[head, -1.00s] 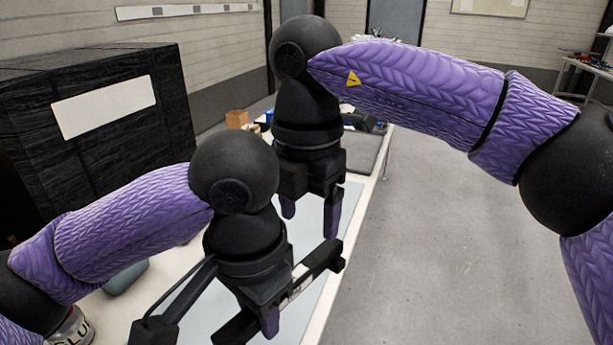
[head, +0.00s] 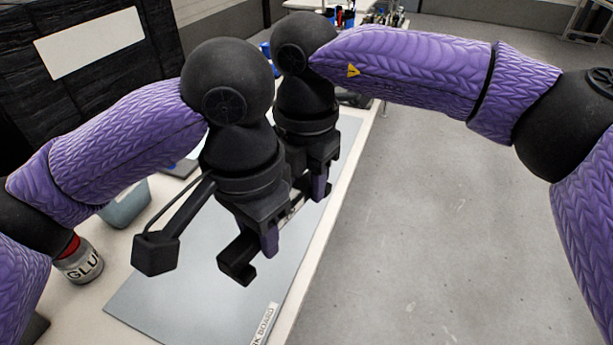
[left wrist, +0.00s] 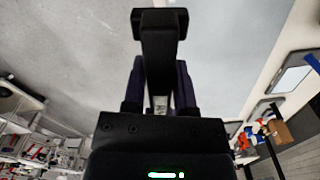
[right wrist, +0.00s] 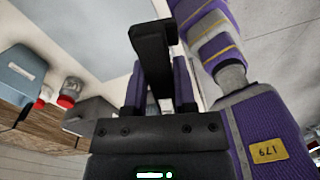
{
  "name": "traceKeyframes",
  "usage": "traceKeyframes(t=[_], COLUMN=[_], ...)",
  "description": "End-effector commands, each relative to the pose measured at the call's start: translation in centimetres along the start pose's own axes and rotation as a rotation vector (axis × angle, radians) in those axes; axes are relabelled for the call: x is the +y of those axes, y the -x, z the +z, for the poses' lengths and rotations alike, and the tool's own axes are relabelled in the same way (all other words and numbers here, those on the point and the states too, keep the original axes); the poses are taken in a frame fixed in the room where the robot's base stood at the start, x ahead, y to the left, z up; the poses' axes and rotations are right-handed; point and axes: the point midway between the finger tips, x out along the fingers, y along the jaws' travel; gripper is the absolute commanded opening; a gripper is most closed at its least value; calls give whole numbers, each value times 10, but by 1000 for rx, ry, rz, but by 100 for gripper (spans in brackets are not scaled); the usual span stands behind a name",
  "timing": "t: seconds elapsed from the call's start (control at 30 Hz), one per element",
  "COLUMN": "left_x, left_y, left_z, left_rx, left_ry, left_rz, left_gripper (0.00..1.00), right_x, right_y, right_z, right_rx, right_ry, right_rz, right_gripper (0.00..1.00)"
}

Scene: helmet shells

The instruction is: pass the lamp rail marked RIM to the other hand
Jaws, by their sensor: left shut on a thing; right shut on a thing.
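The lamp rail (head: 237,266) is a dark bar with a block at its end, held above the grey work mat. A pale label shows between the grippers, too small to read. My left gripper (head: 268,238) is shut on the rail nearer its near end. My right gripper (head: 318,188) is shut on the same rail towards its far end, close beside the left one. The rail shows between the fingers in the left wrist view (left wrist: 158,45) and the right wrist view (right wrist: 152,50). The far end is hidden by my right gripper in the head view.
The work mat (head: 190,295) lies bare on the pale table below. A glue can (head: 82,264) and a grey-green bin (head: 124,205) stand at the left. A black cabinet (head: 60,100) is behind them. Open floor (head: 440,230) lies right of the table edge.

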Motion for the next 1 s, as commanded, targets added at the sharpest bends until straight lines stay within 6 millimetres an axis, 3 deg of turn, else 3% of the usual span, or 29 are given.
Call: traceKeyframes(t=[0.13, 0.17, 0.3, 0.37, 0.67, 0.77, 1.0], left_x=[1, 1, 1, 1, 0, 0, 0], left_y=[0, 0, 0, 0, 4, 22, 90], left_z=[0, 0, 0, 0, 0, -1, -1], left_rx=[2, 2, 2, 2, 2, 5, 6], left_ry=[-6, -6, -5, -4, -2, -1, 0], left_rz=[4, 4, 3, 3, 1, -3, -2], left_gripper=[0, 37, 67, 76, 76, 76, 76], right_x=[1, 1, 1, 1, 1, 1, 0], right_y=[1, 1, 1, 1, 0, 0, 0], right_z=[-1, -1, -1, -1, -1, -1, -1], right_rx=[2, 2, 2, 2, 2, 1, 1], right_ry=[2, 2, 1, 1, 1, 1, 1], right_rz=[5, 5, 5, 4, 3, 3, 2], right_gripper=[0, 0, 0, 0, 0, 0, 0])
